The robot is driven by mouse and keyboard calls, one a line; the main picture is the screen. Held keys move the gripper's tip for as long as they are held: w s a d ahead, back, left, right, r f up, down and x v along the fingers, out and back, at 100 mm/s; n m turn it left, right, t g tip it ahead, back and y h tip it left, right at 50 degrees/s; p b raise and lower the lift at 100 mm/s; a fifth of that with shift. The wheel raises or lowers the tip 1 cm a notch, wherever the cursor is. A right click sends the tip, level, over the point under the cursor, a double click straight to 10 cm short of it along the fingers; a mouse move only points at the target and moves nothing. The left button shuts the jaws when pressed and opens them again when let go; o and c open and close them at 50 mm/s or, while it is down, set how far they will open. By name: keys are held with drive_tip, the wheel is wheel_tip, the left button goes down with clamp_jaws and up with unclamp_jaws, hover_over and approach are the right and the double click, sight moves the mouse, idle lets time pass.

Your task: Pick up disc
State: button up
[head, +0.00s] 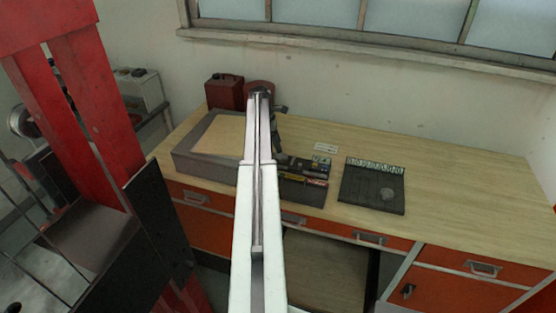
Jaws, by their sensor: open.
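A small grey round piece, which looks like the disc (388,194), lies on the right part of a dark flat tray (372,207) on the wooden workbench. My pale arm reaches away from the bottom middle of the head view over the bench. My gripper (281,158) shows as dark parts at the arm's far end, partly hidden by the arm. It is open and stands apart from the disc, to its left in the picture. I see nothing held in it, though its fingertips are hard to make out.
The workbench (460,207) has clear wood right of the tray. A row of small pale pieces (375,165) lines the tray's back. Left are a tool tray (308,193), a grey-edged box (190,164) and a red can (224,92). A red frame (100,105) stands at far left.

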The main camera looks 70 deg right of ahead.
sight(282, 156)
wheel_tip(282, 156, down, 2)
drive_tip(key=shift+d+b, duration=0.1)
drive_tip(key=shift+b, duration=0.35)
drive_tip(key=b+x, duration=0.5)
drive_tip(key=shift+f, duration=0.15)
clamp_jaws()
